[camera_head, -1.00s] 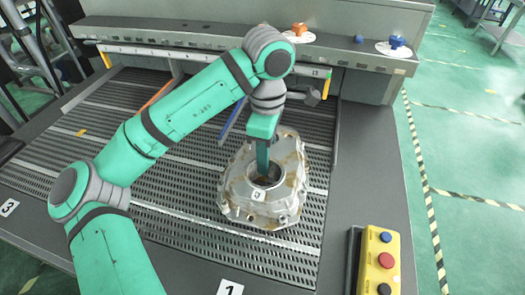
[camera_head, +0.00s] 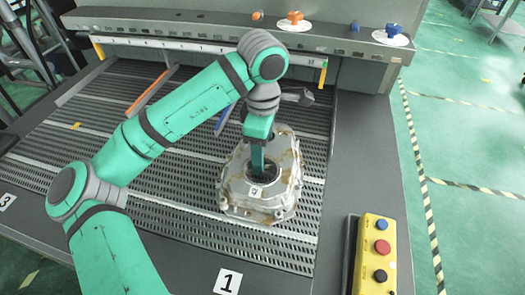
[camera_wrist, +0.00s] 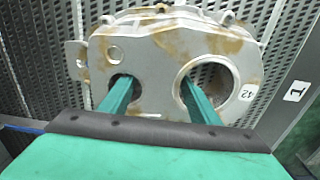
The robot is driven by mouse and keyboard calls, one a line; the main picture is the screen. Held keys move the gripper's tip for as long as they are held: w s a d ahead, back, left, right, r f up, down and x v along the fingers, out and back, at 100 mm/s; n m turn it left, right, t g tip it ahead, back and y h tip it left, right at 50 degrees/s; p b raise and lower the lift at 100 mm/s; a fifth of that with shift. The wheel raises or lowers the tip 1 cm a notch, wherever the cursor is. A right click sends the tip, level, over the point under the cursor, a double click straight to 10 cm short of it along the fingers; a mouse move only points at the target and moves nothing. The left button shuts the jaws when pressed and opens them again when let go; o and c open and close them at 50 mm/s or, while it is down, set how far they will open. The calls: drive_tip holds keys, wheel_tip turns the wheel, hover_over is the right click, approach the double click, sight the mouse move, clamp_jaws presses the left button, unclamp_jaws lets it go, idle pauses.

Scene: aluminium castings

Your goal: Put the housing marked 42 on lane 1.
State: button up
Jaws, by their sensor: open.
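The housing (camera_head: 233,185) is a grey aluminium casting with brown stains, lying on the slatted bed of lane 1, the rightmost lane. Its tag reads 42 in the wrist view (camera_wrist: 246,92); in the head view the tag is too small to read surely. My gripper (camera_head: 258,172) is low over the housing, pointing down. In the wrist view its two fingers (camera_wrist: 156,83) are apart, one at the small hole and one at the large bore, with the wall between them. Finger depth in the holes is hard to tell. The lane 1 label (camera_head: 228,282) is on the front edge.
A yellow button box (camera_head: 376,255) stands right of the lane on the grey border. An orange divider bar (camera_head: 147,94) and a blue bar (camera_head: 222,122) lie between lanes. A lane 3 label (camera_head: 6,201) is at far left. The lanes left of the housing look bare.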

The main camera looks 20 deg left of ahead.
drive_tip(key=shift+r, duration=0.1)
wheel_tip(320, 180, up, 12)
idle(0.5)
